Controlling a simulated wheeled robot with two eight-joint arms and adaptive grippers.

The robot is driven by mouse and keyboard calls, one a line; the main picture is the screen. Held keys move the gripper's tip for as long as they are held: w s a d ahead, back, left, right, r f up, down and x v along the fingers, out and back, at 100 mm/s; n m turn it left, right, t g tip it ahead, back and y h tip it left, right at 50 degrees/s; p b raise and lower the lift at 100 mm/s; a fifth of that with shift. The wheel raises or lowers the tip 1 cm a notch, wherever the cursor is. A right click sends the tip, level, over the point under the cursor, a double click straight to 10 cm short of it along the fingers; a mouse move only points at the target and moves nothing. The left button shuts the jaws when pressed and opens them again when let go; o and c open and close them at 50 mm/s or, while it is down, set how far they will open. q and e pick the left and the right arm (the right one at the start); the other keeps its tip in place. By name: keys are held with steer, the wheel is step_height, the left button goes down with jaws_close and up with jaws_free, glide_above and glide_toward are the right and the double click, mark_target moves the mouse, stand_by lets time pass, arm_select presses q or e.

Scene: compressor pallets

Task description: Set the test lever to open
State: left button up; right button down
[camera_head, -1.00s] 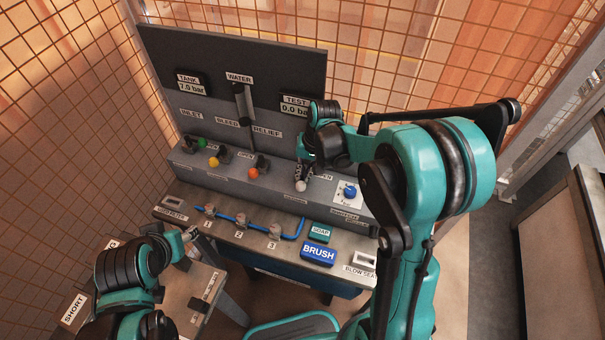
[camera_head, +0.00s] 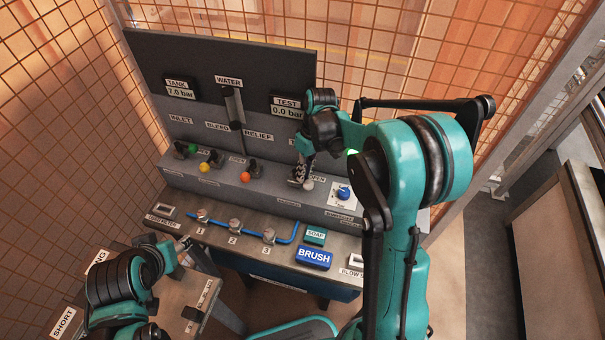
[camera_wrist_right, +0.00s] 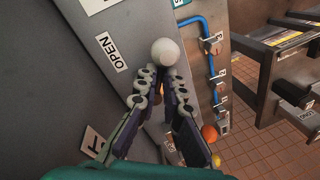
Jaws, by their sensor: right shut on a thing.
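The test lever's white ball knob (camera_head: 308,184) shows on the grey ledge under the TEST gauge (camera_head: 287,107), which reads 0.0 bar. The knob is close to the OPEN label (camera_head: 316,178). My right gripper (camera_head: 301,180) is shut on the lever, just left of the knob in the head view. In the right wrist view the knob (camera_wrist_right: 166,52) stands out beyond the fingertips (camera_wrist_right: 160,78), beside the OPEN label (camera_wrist_right: 112,52). The lever's shaft is mostly hidden by the fingers. My left gripper (camera_head: 180,258) is low at the left, away from the lever; its fingers are unclear.
Green (camera_head: 192,148), yellow (camera_head: 204,167) and orange (camera_head: 245,176) knobs stand left along the ledge. A blue knob (camera_head: 343,192) is close on the right. The lower bench holds a blue hose (camera_head: 285,241), soap (camera_head: 315,236) and brush (camera_head: 313,257).

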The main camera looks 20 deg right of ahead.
steer(key=shift+s+d+f, duration=0.1)
steer(key=shift+s+d, duration=0.05)
steer(key=shift+s, duration=0.05)
stand_by(0.4)
steer(key=c, duration=1.6)
jaws_free()
steer(key=shift+s+d, duration=0.1)
